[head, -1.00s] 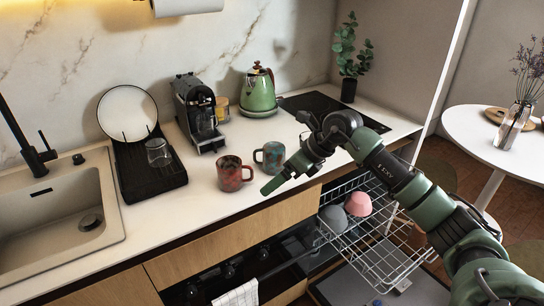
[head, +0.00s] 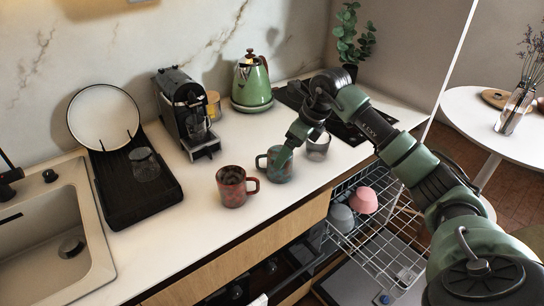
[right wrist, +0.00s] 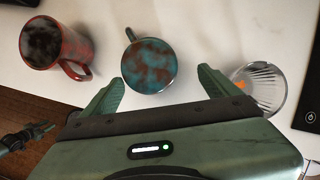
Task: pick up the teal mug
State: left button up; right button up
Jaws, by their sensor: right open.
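The teal mug (head: 276,165), mottled with brown, stands upright on the white counter, its handle toward the left in the head view. In the right wrist view I look down on the teal mug (right wrist: 150,66), which lies just ahead of and between my fingers. My right gripper (head: 290,148) is at the mug in the head view and hides part of it. In the wrist view the right gripper (right wrist: 160,88) is open, one finger on each side of the mug, with nothing gripped.
A red mug (head: 232,187) stands left of the teal mug and also shows in the wrist view (right wrist: 72,50). A clear glass (right wrist: 258,88) stands close by the right finger. An open dishwasher rack (head: 385,245) holding bowls is below the counter edge.

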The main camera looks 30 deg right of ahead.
jog(key=shift+w+a+f+p, duration=0.1)
jog(key=shift+a+f+p, duration=0.2)
jog(key=shift+f, duration=0.25)
jog(key=shift+w+a+f+p, duration=0.1)
jog(key=shift+a+f+p, duration=0.2)
jog(key=shift+f, duration=0.2)
jog(key=x, duration=0.1)
jog(key=p+x, duration=0.1)
jog(key=x, duration=0.2)
jog(key=shift+w+a+r, duration=0.2)
jog(key=shift+w+a, duration=0.05)
jog(key=shift+w+f, duration=0.1)
jog(key=shift+f, duration=0.25)
jog(key=c, duration=1.9)
pick_arm(q)
jog(key=s+r, duration=0.1)
jog(key=r, duration=0.1)
jog(key=shift+s+r, duration=0.35)
pick_arm(e)
jog(key=shift+c, duration=0.3)
jog(key=shift+r, duration=0.15)
